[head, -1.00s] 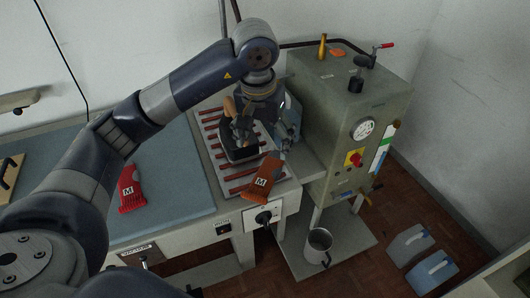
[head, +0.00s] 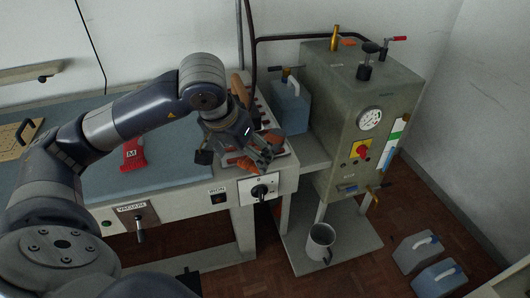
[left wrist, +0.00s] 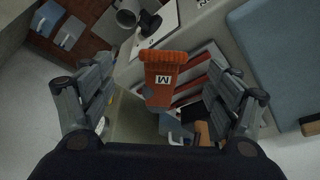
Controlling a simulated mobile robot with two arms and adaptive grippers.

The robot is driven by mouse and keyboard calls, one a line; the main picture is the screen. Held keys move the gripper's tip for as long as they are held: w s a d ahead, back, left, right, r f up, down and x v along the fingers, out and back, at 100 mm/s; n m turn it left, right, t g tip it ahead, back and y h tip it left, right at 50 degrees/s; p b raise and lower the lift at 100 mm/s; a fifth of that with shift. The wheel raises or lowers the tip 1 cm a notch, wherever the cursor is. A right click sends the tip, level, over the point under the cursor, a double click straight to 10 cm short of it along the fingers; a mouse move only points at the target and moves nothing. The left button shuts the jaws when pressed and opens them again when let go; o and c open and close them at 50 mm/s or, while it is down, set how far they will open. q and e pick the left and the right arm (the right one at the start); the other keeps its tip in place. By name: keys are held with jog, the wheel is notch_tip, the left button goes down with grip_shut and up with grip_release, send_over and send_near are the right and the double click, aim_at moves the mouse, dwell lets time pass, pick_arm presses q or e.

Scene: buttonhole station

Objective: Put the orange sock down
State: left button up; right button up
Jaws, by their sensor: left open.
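The orange sock (head: 238,163), with a white M label, lies at the front of the red-striped rest (head: 280,152). In the head view my left gripper (head: 236,159) is over it and hides part of it. In the left wrist view the sock (left wrist: 160,80) shows between the two spread fingers, with a gap on each side. The left gripper is open and holds nothing. Whether the sock lies flat is hard to tell. My right gripper is not in view.
A red sock (head: 134,154) lies on the blue pad (head: 180,165) to the left. A wooden handle (head: 240,88) and a blue can (head: 291,106) stand behind my gripper. A grey boiler cabinet (head: 345,115) stands right. A mug (head: 320,243) sits on the low shelf.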

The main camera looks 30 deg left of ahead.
aim_at(250, 164)
pick_arm(q)
jog(key=x, duration=0.5)
jog(key=shift+w+a+f+p, duration=0.15)
jog(key=shift+w+a+p, duration=0.1)
jog(key=shift+p, duration=0.1)
jog(key=shift+w+f, duration=0.15)
jog(key=shift+f, duration=0.05)
jog(key=c, duration=1)
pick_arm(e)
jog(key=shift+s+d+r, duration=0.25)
pick_arm(q)
jog(key=shift+r, duration=0.1)
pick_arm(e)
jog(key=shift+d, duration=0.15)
